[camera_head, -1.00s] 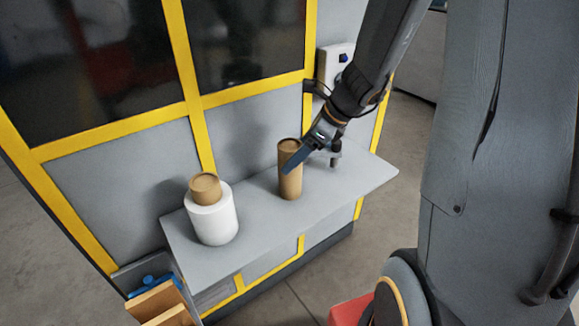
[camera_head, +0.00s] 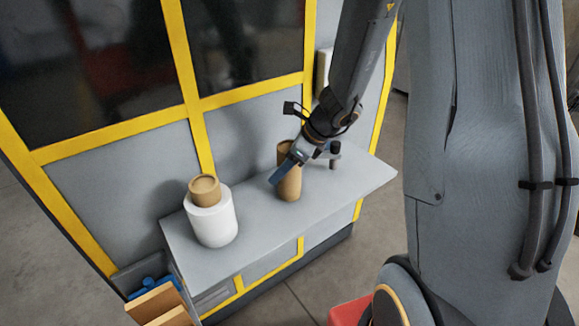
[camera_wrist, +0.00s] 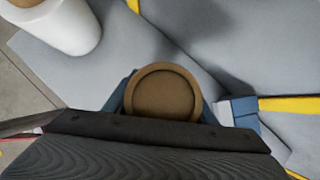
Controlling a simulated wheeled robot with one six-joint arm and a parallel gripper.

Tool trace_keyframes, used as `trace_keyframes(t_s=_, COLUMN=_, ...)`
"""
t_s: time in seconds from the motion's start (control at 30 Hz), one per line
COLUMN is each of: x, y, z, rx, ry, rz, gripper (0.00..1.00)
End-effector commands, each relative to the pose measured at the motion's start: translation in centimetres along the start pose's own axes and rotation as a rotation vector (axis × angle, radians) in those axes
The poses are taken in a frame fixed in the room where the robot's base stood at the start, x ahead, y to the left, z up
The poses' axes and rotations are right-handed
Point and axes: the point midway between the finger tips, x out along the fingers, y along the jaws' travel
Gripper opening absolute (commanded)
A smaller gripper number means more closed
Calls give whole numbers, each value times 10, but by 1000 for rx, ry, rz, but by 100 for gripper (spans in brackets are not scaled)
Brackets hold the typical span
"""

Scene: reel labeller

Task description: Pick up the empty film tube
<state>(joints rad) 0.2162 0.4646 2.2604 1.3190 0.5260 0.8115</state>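The empty film tube (camera_head: 290,188) is a plain brown cardboard cylinder standing upright on a grey shelf (camera_head: 250,242). My gripper (camera_head: 287,165) is at its upper part, with one blue finger crossing in front of the tube in the head view. The gripper looks open. The far finger is mostly hidden in the head view.
A white film roll (camera_head: 213,225) with a brown core stands upright to the left on the same shelf. A small dark post (camera_head: 334,157) stands right of the tube. The yellow-framed machine wall (camera_head: 153,160) rises behind the shelf. The shelf between roll and tube is clear.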

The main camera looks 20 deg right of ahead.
Motion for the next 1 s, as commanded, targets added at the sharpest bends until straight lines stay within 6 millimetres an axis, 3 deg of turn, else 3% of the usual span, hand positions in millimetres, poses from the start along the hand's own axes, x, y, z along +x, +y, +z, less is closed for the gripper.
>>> trace_keyframes(t_s=0.03, x=0, y=0, z=0, rx=0, ry=0, rz=0, gripper=40)
trace_keyframes(t_s=0.13, x=0, y=0, z=0, rx=0, ry=0, rz=0, gripper=24)
trace_keyframes(t_s=0.47, x=-7, y=-1, z=5, rx=-1, ry=-2, rz=-2, gripper=23)
trace_keyframes(t_s=0.8, x=-59, y=-1, z=38, rx=-4, ry=-3, rz=-3, gripper=23)
trace_keyframes(t_s=1.0, x=-80, y=0, z=52, rx=-2, ry=-2, rz=-2, gripper=23)
